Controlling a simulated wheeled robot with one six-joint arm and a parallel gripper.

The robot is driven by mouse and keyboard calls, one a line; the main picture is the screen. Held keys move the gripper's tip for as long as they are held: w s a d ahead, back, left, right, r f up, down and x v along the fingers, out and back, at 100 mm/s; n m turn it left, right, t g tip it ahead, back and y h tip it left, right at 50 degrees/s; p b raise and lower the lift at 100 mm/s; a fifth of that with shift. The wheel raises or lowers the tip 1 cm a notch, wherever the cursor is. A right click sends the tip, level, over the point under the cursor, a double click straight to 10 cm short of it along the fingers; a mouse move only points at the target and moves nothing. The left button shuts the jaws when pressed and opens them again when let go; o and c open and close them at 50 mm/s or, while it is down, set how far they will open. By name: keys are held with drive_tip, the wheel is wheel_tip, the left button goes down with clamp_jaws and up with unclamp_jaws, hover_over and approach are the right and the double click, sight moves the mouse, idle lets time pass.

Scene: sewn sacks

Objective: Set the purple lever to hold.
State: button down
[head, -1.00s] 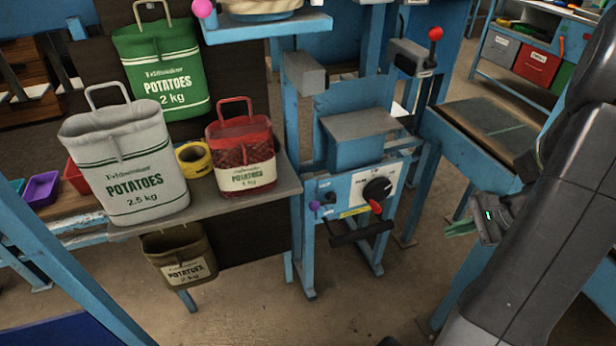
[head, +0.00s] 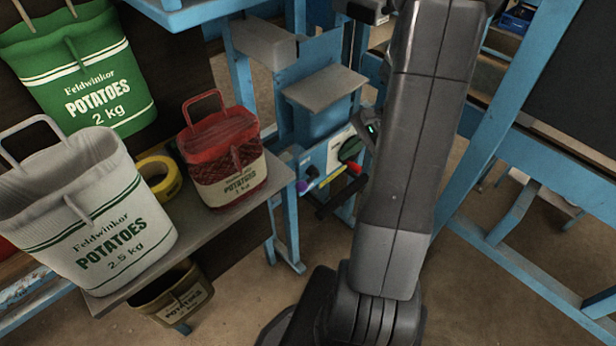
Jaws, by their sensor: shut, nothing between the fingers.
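The purple lever (head: 303,187) shows as a small purple knob at the left end of the blue machine's front panel (head: 318,165), low in the middle of the head view. Its exact setting and any hold mark are too small to read. My gripper (head: 368,132) shows only as a small dark part with a green light, right of the panel. My own arm hides its fingers. It is shut and empty, and apart from the lever in the picture.
Left of the machine, a shelf (head: 215,232) bears a white sack (head: 95,215), a red sack (head: 222,160) and yellow tape (head: 160,178). A green sack (head: 80,85) hangs behind. Blue frames stand right.

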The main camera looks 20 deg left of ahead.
sight(306, 184)
drive_tip(key=shift+a, duration=0.1)
drive_tip(key=b+x, duration=0.1)
drive_tip(key=x, duration=1.3)
drive_tip(key=shift+f, duration=0.1)
drive_tip(key=shift+f+b, duration=0.1)
drive_tip(key=shift+b, duration=0.2)
drive_tip(key=shift+t, duration=0.3)
